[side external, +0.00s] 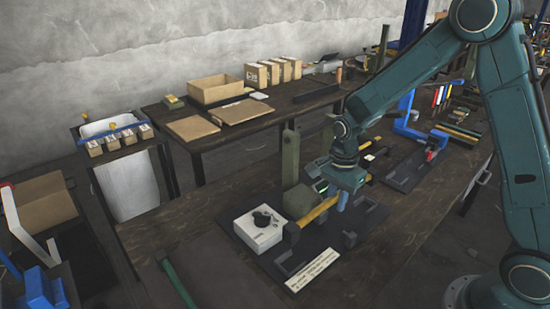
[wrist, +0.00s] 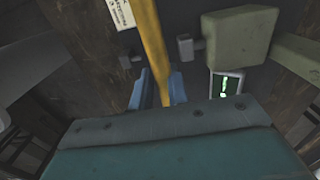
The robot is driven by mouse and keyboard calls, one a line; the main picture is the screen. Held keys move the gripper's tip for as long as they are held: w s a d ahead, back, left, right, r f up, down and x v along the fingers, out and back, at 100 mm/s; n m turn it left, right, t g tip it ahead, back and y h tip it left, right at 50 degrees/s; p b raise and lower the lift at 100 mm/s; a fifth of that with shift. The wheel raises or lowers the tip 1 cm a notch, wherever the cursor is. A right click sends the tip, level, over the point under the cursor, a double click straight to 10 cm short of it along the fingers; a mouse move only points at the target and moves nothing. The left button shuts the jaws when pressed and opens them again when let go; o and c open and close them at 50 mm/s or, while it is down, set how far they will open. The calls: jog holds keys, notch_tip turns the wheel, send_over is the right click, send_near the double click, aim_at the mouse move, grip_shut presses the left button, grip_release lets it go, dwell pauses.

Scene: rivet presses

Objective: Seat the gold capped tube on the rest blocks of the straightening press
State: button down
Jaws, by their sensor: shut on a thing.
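The gold tube (side external: 317,213) is held by my gripper (side external: 338,197) above or at the dark base plate (side external: 325,245) of the press. In the wrist view, the tube (wrist: 152,40) runs up between the two blue fingers (wrist: 157,88), which are shut on it. In the side view it slopes down to the left, its near end by a grey block (side external: 291,233). Another grey block (side external: 350,240) stands to the right on the plate. I cannot tell whether the tube touches any rest block. The caps are not clear, and the far end is hidden by my gripper.
A grey-green press block (side external: 299,201) and post (side external: 291,155) stand close behind the tube. A lit screen (wrist: 228,83) shows right of my fingers. A white label (side external: 312,270) lies at the plate's front.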

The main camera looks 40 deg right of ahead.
jog(key=shift+f, duration=0.2)
send_over(331, 233)
jog(key=shift+f, duration=3.45)
jog(key=shift+f, duration=0.75)
jog(key=c, duration=1.3)
grip_release()
